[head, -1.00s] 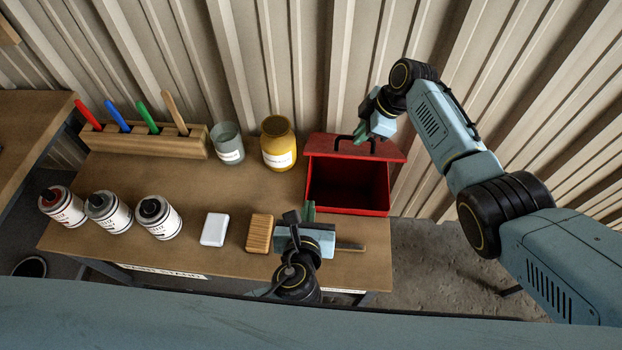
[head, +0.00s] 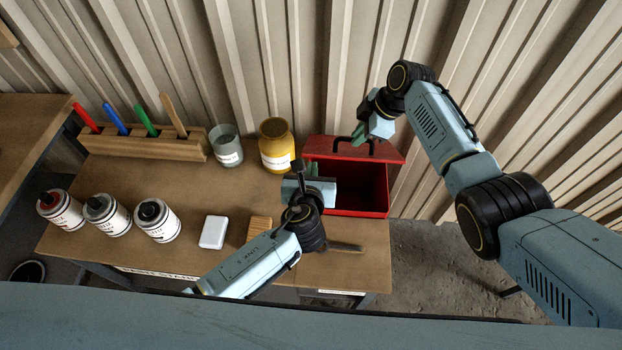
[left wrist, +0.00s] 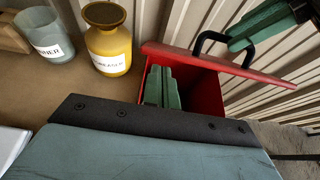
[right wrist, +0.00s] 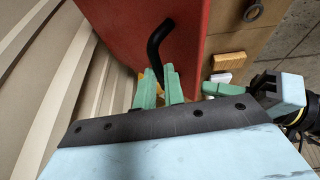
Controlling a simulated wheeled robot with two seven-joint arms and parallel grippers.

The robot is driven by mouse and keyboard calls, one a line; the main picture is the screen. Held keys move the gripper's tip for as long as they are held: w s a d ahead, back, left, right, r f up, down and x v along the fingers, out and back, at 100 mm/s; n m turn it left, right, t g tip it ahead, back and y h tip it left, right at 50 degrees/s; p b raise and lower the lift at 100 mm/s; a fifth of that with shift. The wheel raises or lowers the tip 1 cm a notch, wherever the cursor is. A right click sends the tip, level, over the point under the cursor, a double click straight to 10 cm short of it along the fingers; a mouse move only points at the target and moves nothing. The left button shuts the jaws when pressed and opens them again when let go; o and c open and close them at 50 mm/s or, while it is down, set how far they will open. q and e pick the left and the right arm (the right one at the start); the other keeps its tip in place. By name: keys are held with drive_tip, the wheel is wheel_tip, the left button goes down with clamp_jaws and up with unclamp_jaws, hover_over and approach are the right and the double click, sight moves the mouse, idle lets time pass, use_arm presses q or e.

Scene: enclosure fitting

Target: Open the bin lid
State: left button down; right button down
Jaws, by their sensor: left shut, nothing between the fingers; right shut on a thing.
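The red bin (head: 360,213) stands at the right end of the bench with its lid (head: 325,147) raised and its inside open to view. The lid's black handle (head: 370,142) shows in the head view and also in the left wrist view (left wrist: 208,38). My right gripper (head: 359,136) is at the handle, shut on it; its green fingers also show in the right wrist view (right wrist: 160,88). My left gripper (head: 308,168) is shut and empty, over the bin's left side near its opening. Its fingers show against the bin in the left wrist view (left wrist: 162,90).
A yellow jar (head: 277,146) and a grey cup (head: 226,147) stand left of the bin. A rack of coloured tools (head: 140,145) is at the back left. Several bottles, a white block (head: 214,232) and a wooden block (head: 259,229) line the front.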

drive_tip(key=shift+w+d+f, duration=0.1)
drive_tip(key=shift+d+f, duration=0.15)
use_arm(q)
drive_tip(key=shift+w+r, duration=0.5)
drive_tip(key=shift+r, duration=0.2)
drive_tip(key=shift+w+a, duration=0.1)
use_arm(e)
drive_tip(key=c, duration=1.6)
unclamp_jaws()
drive_tip(key=shift+f, duration=0.1)
drive_tip(key=shift+c, duration=0.2)
drive_tip(key=shift+o, duration=0.8)
drive_tip(key=shift+a, duration=0.15)
use_arm(q)
drive_tip(key=shift+f, duration=0.1)
use_arm(e)
drive_tip(key=shift+r, duration=0.2)
